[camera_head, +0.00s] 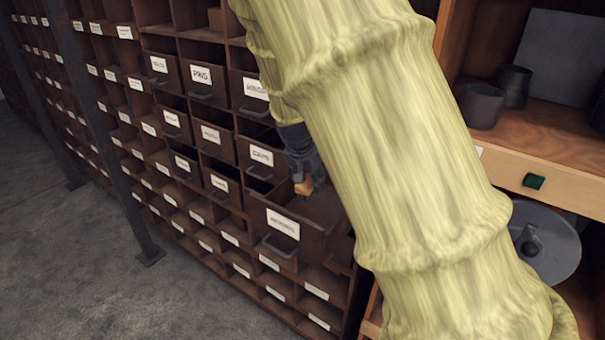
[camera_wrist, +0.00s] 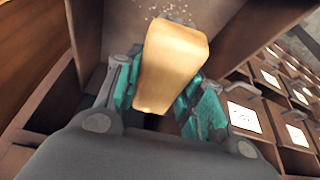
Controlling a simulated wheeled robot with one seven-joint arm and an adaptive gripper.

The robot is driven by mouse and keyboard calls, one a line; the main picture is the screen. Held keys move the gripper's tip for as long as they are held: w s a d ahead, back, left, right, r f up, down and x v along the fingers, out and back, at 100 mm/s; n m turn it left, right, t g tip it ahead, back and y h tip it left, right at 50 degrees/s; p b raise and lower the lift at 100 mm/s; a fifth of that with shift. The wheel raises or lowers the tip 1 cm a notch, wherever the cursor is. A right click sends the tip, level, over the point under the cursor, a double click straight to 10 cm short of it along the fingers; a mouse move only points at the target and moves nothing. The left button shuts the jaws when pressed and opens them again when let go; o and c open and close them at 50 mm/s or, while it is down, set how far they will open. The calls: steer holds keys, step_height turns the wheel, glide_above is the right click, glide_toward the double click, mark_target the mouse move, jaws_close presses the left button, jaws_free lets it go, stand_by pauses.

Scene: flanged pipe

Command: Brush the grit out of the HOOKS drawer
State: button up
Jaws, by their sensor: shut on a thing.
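My gripper (camera_head: 305,172) is shut on a brush with a tan wooden block (camera_head: 304,187), over an open drawer (camera_head: 289,234) low in the dark wooden cabinet. The label on that drawer's front is too small to read. In the wrist view the brush's wooden block (camera_wrist: 172,62) stands between the teal fingers of my gripper (camera_wrist: 160,95). Its bristles are hidden. Pale grit specks (camera_wrist: 178,10) lie on the drawer floor beyond the block, near the top edge of that view. My arm covers part of the drawer's right side in the head view.
Other labelled drawers (camera_head: 201,78) stand partly pulled out above and left of the open one. A dark metal post (camera_head: 110,150) stands in front of the cabinet. At right, dark cups (camera_head: 483,105) stand on a wooden shelf, with a grey disc (camera_head: 545,243) below.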

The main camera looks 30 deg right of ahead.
steer(key=shift+s+f, duration=0.25)
steer(key=shift+s, duration=0.35)
steer(key=shift+s+f, duration=0.25)
steer(key=shift+s, duration=0.35)
steer(key=f, duration=0.2)
steer(key=w+f+b, duration=0.1)
steer(key=f, duration=0.1)
steer(key=f+b, duration=0.1)
steer(key=f, duration=0.1)
steer(key=shift+w, duration=0.4)
steer(key=shift+s+f+b, duration=0.1)
steer(key=shift+s+b, duration=0.25)
steer(key=shift+b, duration=0.05)
steer(key=shift+f, duration=0.3)
steer(key=shift+w+f+b, duration=0.2)
steer(key=shift+f+b, duration=0.05)
steer(key=shift+f, duration=0.25)
steer(key=shift+w+f+b, duration=0.2)
steer(key=shift+f, duration=0.3)
steer(key=shift+s+f, duration=0.1)
steer(key=shift+f, duration=0.45)
steer(key=shift+f+b, duration=0.5)
steer(key=shift+f, duration=0.1)
